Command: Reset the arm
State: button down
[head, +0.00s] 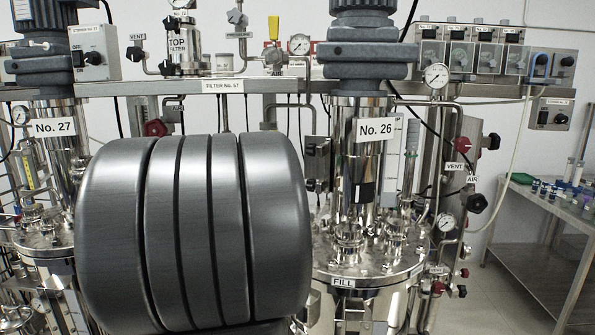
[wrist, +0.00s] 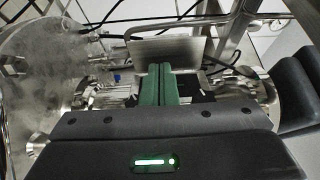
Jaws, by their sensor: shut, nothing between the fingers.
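My arm shows in the head view as a large grey ribbed link (head: 195,235) close to the camera. It covers the left-centre of the picture. The rest of the arm and my gripper are hidden or out of that view. In the wrist view my gripper (wrist: 160,70) has two green fingers pressed together, with nothing between them. They point towards metal fittings and a flat steel plate; I cannot tell the gap to these. A grey part of my arm also shows at the right edge of the wrist view.
Vessel No. 26 (head: 376,185) stands right of my arm link, with valves and gauges around it. Vessel No. 27 (head: 55,165) stands at the left, partly hidden. A steel table (head: 535,262) with small vials stands at the right. Clear floor shows between it and the vessels.

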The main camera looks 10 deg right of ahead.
jog(key=s+a, duration=0.2)
jog(key=a, duration=0.4)
jog(key=shift+s+r+b, duration=0.15)
jog(key=shift+s+b, duration=0.25)
jog(key=shift+b, duration=0.05)
